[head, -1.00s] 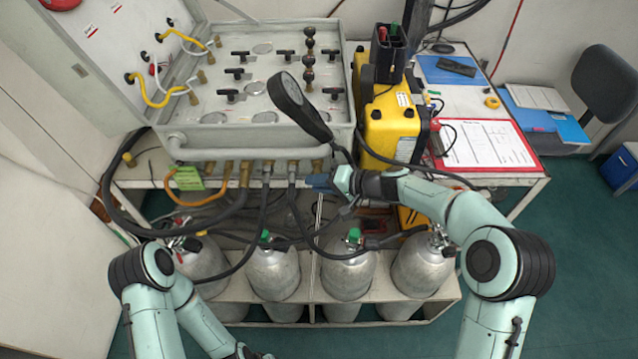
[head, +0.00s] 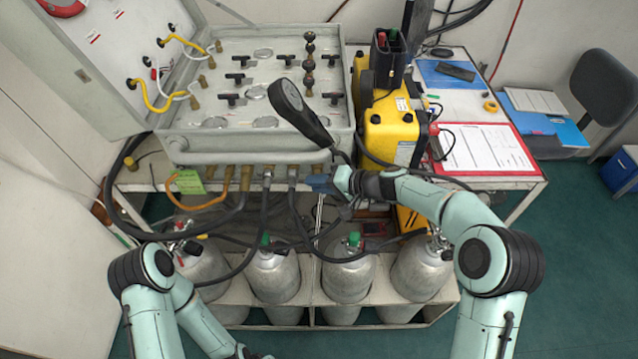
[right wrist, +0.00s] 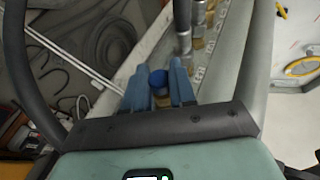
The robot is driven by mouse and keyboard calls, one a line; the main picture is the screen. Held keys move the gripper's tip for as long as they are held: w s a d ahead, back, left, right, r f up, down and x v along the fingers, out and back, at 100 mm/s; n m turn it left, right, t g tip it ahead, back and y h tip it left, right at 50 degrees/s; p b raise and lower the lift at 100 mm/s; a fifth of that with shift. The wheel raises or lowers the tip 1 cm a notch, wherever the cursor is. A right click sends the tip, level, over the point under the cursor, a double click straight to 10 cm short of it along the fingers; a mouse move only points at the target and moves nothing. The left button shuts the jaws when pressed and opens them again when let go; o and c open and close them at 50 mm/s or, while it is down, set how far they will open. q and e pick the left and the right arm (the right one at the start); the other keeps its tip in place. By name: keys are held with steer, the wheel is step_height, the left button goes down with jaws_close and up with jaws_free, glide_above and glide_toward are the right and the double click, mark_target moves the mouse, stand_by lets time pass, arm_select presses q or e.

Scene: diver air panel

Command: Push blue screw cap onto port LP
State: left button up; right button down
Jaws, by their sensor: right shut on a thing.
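My right gripper (head: 312,182) is at the front edge of the air panel (head: 340,125), just right of the hose fittings. In the right wrist view its two blue fingers (right wrist: 158,76) are closed around the blue screw cap (right wrist: 158,80). The cap's round end shows between the fingertips, with a tan-coloured part just below it. In the head view the cap is hidden by the gripper. Brass ports (head: 246,176) line the panel's lower front. Their labels are too small to read, so I cannot tell which is LP or whether the cap touches it. My left gripper is out of view.
Hoses (head: 265,200) hang from the ports near my right gripper. A yellow case (head: 390,135) is close on the right. Grey cylinders (head: 347,275) stand in a rack below.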

steer(key=shift+w+r, duration=0.1)
steer(key=c, duration=0.8)
jaws_free()
steer(key=shift+c, duration=0.2)
